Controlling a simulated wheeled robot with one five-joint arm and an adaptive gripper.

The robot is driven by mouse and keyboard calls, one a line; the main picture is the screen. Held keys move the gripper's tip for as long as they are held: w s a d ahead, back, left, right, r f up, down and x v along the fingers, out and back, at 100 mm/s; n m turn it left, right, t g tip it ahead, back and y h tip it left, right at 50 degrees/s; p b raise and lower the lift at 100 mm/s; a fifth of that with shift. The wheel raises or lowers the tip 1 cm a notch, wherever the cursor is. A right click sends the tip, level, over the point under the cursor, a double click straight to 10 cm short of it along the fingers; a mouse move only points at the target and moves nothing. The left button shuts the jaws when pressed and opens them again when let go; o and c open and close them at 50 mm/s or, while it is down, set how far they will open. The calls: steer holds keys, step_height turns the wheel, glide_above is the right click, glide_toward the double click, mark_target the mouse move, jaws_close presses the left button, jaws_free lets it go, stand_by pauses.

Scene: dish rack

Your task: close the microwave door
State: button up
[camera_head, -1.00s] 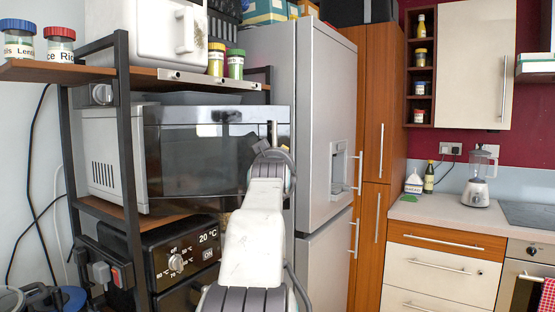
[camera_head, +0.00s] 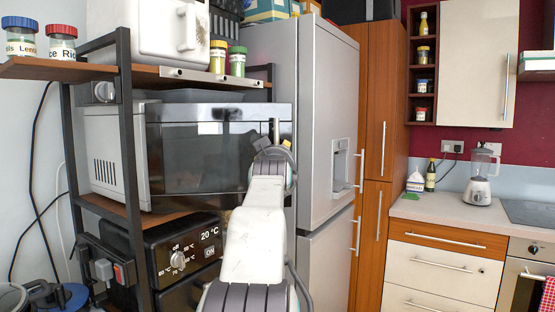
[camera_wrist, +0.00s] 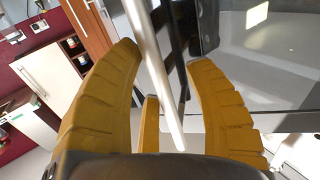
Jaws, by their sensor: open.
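The microwave (camera_head: 115,155) stands on the middle shelf of the rack at the left in the head view. Its dark glass door (camera_head: 195,155) faces the room, and I cannot tell exactly how far it stands ajar. The slim upright door handle (camera_head: 276,130) is at the door's right side. My gripper (camera_head: 271,155) is at this handle, partly hidden by my own arm. In the wrist view my open gripper (camera_wrist: 160,62) has the pale handle bar (camera_wrist: 155,75) running between its yellow fingers. The fingers are not closed on it.
The rack's dark post (camera_head: 130,160) stands in front of the microwave's left part. A black oven (camera_head: 185,255) sits below, and jars (camera_head: 237,62) stand on the shelf above. The tall grey fridge (camera_head: 320,130) is close to the right of the handle. Floor is not visible.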

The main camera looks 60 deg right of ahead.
steer(key=v, duration=1.2)
stand_by(0.4)
